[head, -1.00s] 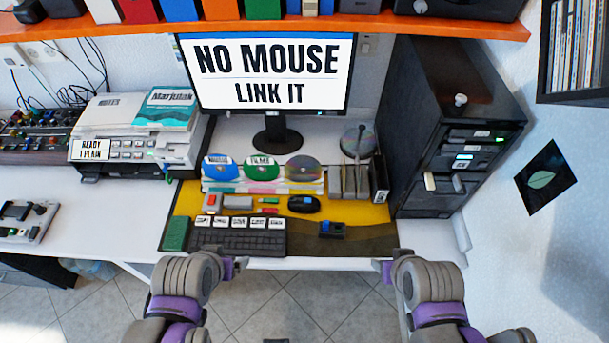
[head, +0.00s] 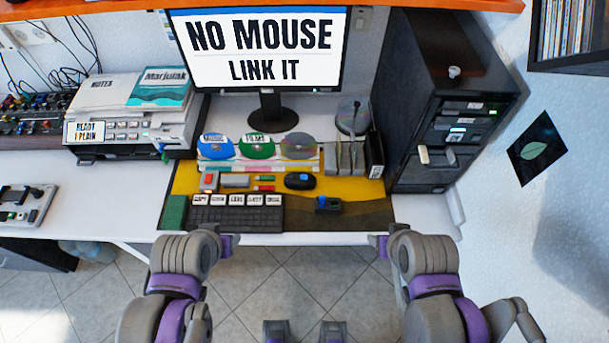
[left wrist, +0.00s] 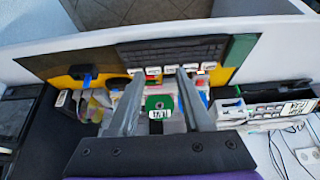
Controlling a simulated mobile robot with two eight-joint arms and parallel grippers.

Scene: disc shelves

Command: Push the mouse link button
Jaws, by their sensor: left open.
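The monitor (head: 268,95) reads "NO MOUSE LINK IT". A black mouse (head: 299,181) with a blue top lies on the yellow mat (head: 345,190). A small dark device with a blue part (head: 327,204) sits in front of it, and a grey box with a red top (head: 208,180) is at the left. I cannot tell which part is the mouse link button. My left gripper (left wrist: 159,76) is open and empty in the left wrist view, with the upside-down desk beyond its fingers. In the head view both arms are low in front of the desk; no right fingers show.
A black keyboard (head: 236,218) with labelled cards lies on the mat's front left. A dark cabinet (head: 415,110) stands at the right. A printer (head: 125,130) is at the left. Labelled discs (head: 256,146) stand behind the mouse. Floor tiles show in front of the desk.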

